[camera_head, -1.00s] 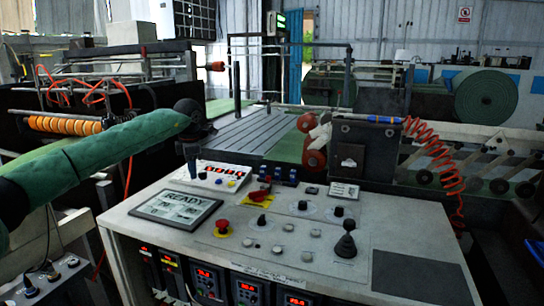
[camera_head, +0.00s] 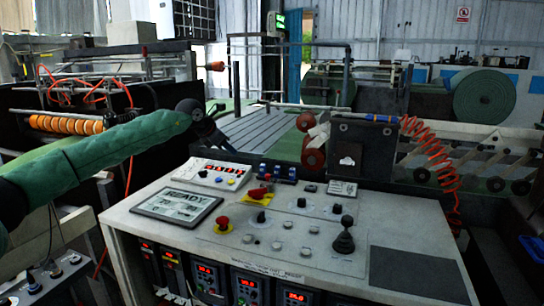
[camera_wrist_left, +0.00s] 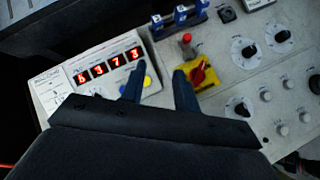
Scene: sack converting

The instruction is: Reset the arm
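My left arm, in a green sleeve, reaches in from the left in the head view. Its dark gripper (camera_head: 226,146) hangs in the air above the back left of the control desk (camera_head: 330,265), near the white counter box (camera_head: 207,181). In the left wrist view the two blue-black fingers (camera_wrist_left: 158,88) are apart, with nothing between them. Beyond them lie the counter box (camera_wrist_left: 78,85) with red digits and a red rotary switch (camera_wrist_left: 199,74) on a yellow plate. My right gripper is in neither view.
The desk carries a READY screen (camera_head: 177,205), a red mushroom button (camera_head: 222,223), several knobs and a black joystick (camera_head: 343,240). Behind stand a slatted bed (camera_head: 255,128), a dark box (camera_head: 362,155) and a coiled red hose (camera_head: 440,160).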

